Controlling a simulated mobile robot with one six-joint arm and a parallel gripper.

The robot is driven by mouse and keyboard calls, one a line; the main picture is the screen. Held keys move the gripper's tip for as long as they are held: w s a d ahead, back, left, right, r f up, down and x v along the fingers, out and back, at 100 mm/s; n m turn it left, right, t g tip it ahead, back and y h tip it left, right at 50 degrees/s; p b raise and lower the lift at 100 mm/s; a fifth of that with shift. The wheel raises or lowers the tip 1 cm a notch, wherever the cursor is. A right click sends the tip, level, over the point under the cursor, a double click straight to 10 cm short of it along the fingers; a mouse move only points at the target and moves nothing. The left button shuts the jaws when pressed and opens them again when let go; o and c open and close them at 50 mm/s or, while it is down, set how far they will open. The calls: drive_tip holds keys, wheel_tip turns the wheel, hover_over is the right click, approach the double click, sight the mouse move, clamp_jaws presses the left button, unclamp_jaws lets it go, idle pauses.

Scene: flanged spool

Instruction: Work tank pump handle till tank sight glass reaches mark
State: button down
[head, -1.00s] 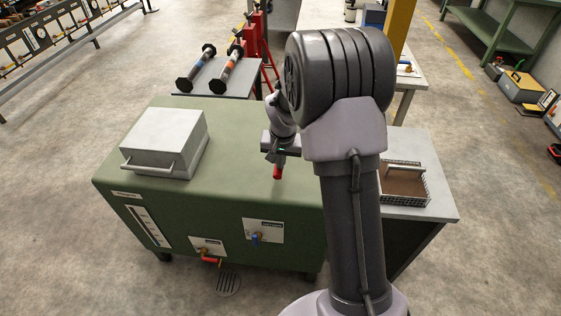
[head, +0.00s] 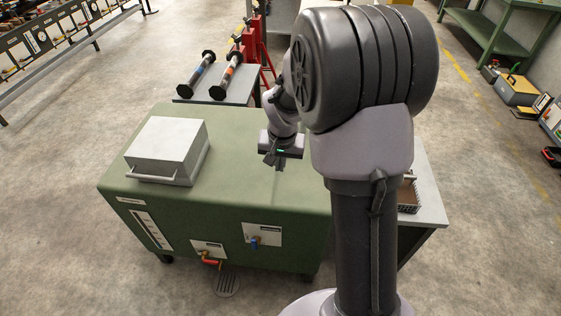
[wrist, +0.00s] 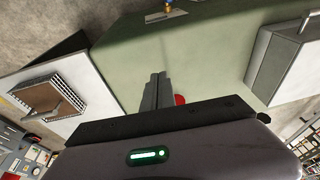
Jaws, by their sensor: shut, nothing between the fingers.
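The green tank (head: 225,190) stands before me, its sight glass (head: 152,230) a pale upright strip on the front face at left. The liquid level and mark are too small to read. My gripper (head: 270,161) is shut and empty above the tank top, right of its middle. In the wrist view its fingers (wrist: 157,90) are together. A red grip (wrist: 180,99), probably the pump handle's end, shows just right of the fingers, mostly hidden by my gripper body. I cannot tell if they touch. The red grip is hidden in the head view.
A grey lidded box (head: 168,148) sits on the tank's left top. A blue valve (head: 254,242) and a red-handled valve (head: 210,262) are on the front. A wire basket (wrist: 52,97) stands on the side table. Two flanged spools (head: 228,75) lie behind.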

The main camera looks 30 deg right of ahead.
drive_tip(key=shift+s+a+r, duration=0.2)
drive_tip(key=shift+s+r, duration=0.2)
drive_tip(key=shift+r, duration=0.15)
drive_tip(key=shift+s+a+r, duration=0.2)
drive_tip(key=shift+s+r, duration=0.2)
drive_tip(key=shift+r, duration=0.15)
